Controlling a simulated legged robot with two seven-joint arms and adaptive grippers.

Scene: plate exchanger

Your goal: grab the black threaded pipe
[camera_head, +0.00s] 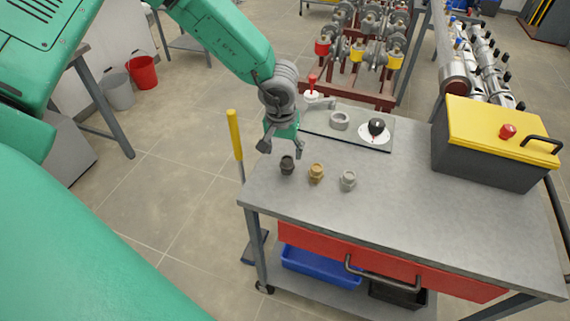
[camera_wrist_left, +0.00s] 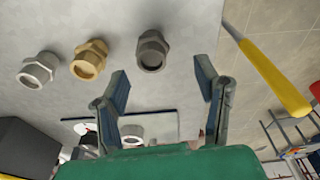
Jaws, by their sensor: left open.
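The black threaded pipe (camera_head: 287,165) is a short dark fitting standing near the left edge of the grey table in the head view. It also shows in the left wrist view (camera_wrist_left: 152,50), beyond the fingertips. A brass fitting (camera_head: 316,173) and a silver-grey fitting (camera_head: 348,180) stand in a row to its right. My left gripper (camera_head: 282,148) is open and empty, just behind and above the black pipe. In the left wrist view its two fingers (camera_wrist_left: 162,82) are spread apart, with the black pipe just past the gap and not between them. My right gripper is not in view.
A grey plate (camera_head: 350,132) with a ring and a black knob lies behind the fittings. A toolbox with a yellow lid (camera_head: 500,132) stands at the table's right. A yellow handle (camera_head: 234,135) rises beside the left table edge. The table front (camera_head: 400,215) is clear.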

